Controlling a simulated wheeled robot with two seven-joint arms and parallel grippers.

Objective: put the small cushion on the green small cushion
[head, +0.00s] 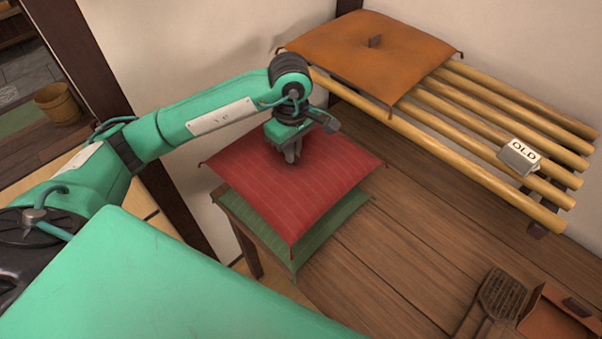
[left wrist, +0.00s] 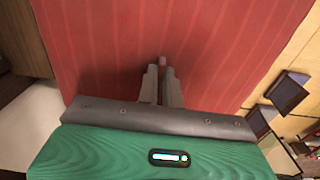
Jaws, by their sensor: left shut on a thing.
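The small cushion is red (head: 300,205) and sits over the green small cushion (head: 335,228) at the table's left corner. Only the green one's front and right edges show beneath it; I cannot tell whether the two touch. My left gripper (head: 291,157) is over the back middle of the red cushion, pointing down, shut on its raised centre tuft. In the left wrist view the red cushion (left wrist: 110,50) fills most of the picture, with the gripper's fingertips (left wrist: 162,72) closed at the tuft. My right gripper is not in view.
An orange cushion (head: 345,48) lies on a bamboo slat rack (head: 470,125) at the back right. A small box labelled OLD (head: 519,157) sits on the slats. The wooden table (head: 400,245) between is clear.

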